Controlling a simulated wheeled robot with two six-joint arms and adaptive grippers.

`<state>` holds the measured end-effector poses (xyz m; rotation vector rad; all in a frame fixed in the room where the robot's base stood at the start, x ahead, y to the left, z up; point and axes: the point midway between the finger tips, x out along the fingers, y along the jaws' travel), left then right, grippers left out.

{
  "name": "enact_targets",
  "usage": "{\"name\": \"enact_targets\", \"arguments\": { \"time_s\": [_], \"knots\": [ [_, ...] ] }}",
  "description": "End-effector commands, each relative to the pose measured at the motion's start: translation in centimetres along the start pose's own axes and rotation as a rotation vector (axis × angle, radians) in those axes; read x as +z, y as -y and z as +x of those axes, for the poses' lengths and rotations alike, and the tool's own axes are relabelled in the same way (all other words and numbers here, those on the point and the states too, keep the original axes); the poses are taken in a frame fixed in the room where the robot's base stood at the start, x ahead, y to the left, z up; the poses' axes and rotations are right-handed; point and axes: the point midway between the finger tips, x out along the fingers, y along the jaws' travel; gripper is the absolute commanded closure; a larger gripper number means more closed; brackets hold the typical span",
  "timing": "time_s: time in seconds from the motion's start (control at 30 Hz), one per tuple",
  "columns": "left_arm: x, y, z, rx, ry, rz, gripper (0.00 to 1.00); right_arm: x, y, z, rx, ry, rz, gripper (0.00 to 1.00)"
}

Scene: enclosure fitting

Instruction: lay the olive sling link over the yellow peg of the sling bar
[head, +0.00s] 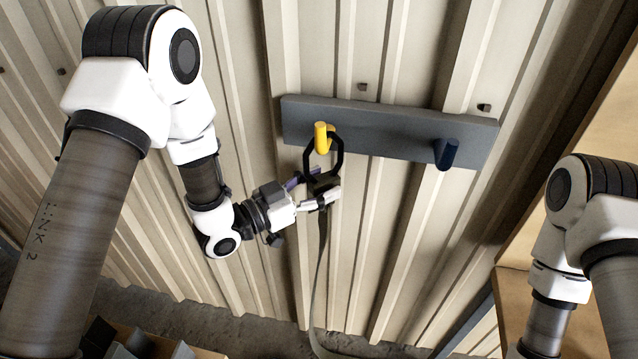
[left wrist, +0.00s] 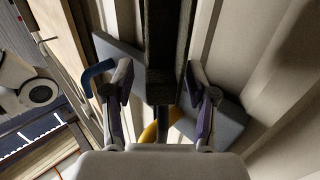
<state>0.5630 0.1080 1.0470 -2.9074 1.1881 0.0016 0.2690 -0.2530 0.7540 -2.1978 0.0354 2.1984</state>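The sling bar (head: 395,133) is a blue-grey plank on the wall. The yellow peg (head: 320,134) sticks out near its left end and shows partly in the left wrist view (left wrist: 150,132). The sling link (head: 341,162) looks like a near-black angular ring on a dark block, with an olive strap (head: 321,255) hanging below. The ring's upper part overlaps the peg; I cannot tell whether it bears on it. My left gripper (head: 313,191) is at the block under the ring. In the left wrist view its fingers (left wrist: 160,85) stand either side of the block (left wrist: 162,85), with a gap at left.
A dark blue peg (head: 446,153) sticks out near the bar's right end. The wall is ribbed cream metal. A wooden frame (head: 575,135) stands at the right, near my right arm. A box with grey parts (head: 140,345) is at the bottom left.

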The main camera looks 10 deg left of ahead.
Motion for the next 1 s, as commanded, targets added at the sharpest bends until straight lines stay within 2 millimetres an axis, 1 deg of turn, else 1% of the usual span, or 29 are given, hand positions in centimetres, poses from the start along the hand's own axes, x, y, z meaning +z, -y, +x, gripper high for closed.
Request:
{"name": "enact_targets", "arguments": {
  "time_s": [0.07, 0.17, 0.27, 0.4, 0.5, 0.6, 0.7, 0.8, 1.0],
  "knots": [
    [0.0, 0.0, -0.1, -0.001, 0.001, -0.001, 0.43, 0.0, 0.0, 0.0, 0.000, 0.000, 0.000, 0.60],
    [0.1, 0.1, -1.0, -0.003, 0.001, -0.002, 0.43, 0.0, 0.0, 0.0, 0.000, 0.000, 0.000, 0.60],
    [0.0, 0.2, -2.8, -0.006, 0.000, -0.007, 0.43, 0.0, 0.0, 0.0, 0.000, 0.000, 0.000, 0.60],
    [0.0, 0.2, -6.2, -0.008, -0.003, -0.008, 0.43, 0.0, 0.0, 0.0, 0.000, 0.000, 0.000, 0.60],
    [0.0, 0.2, -8.4, -0.009, -0.003, -0.007, 0.43, 0.0, 0.0, 0.0, 0.000, 0.000, 0.000, 0.60],
    [-0.1, 0.2, -10.1, -0.007, -0.003, -0.005, 0.43, 0.0, 0.0, 0.0, 0.000, 0.000, 0.000, 0.60],
    [0.0, 0.2, -11.2, -0.005, -0.001, -0.003, 0.43, 0.0, 0.0, 0.0, 0.000, 0.000, 0.000, 0.60],
    [0.0, 0.1, -11.8, -0.002, -0.002, -0.002, 0.43, 0.0, 0.0, 0.0, 0.000, 0.000, 0.000, 0.60],
    [0.0, 0.0, -12.0, 0.001, 0.000, 0.001, 0.43, 0.0, 0.0, 0.0, 0.000, 0.000, 0.000, 0.60]
  ]
}}
